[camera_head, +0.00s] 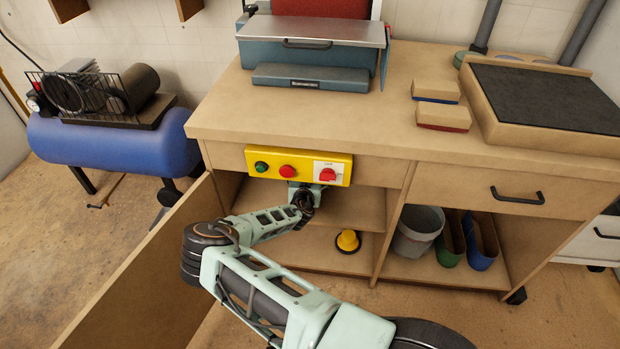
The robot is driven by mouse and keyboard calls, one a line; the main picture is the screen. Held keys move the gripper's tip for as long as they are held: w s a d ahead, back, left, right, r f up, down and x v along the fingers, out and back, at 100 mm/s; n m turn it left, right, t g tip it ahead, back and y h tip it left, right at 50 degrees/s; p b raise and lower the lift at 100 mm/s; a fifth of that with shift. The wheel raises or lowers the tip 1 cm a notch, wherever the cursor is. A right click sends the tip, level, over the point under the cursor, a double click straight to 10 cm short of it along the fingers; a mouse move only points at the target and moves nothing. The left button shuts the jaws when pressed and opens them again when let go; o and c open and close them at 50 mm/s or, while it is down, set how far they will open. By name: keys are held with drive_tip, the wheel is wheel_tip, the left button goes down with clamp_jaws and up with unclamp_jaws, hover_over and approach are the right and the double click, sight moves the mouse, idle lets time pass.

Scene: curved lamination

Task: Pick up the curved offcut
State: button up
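I cannot make out a curved offcut anywhere in this view. My arm reaches into the open compartment (350,208) under the bench top, below the yellow control panel. My wrist shows just under the panel's lower edge. The end of the arm beyond it goes out of sight behind the panel, so my gripper's fingers and anything between them are hidden.
The yellow panel (262,155) overhangs the compartment. An open door (140,275) stands at its left. A yellow object (348,241) sits on the lower shelf. A grey bucket (417,232) and green and blue bins (482,243) stand right. The bench top (230,118) is clear at front left.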

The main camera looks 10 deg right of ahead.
drive_tip(key=c, duration=1.6)
drive_tip(key=shift+r, duration=0.1)
drive_tip(key=shift+c, duration=0.7)
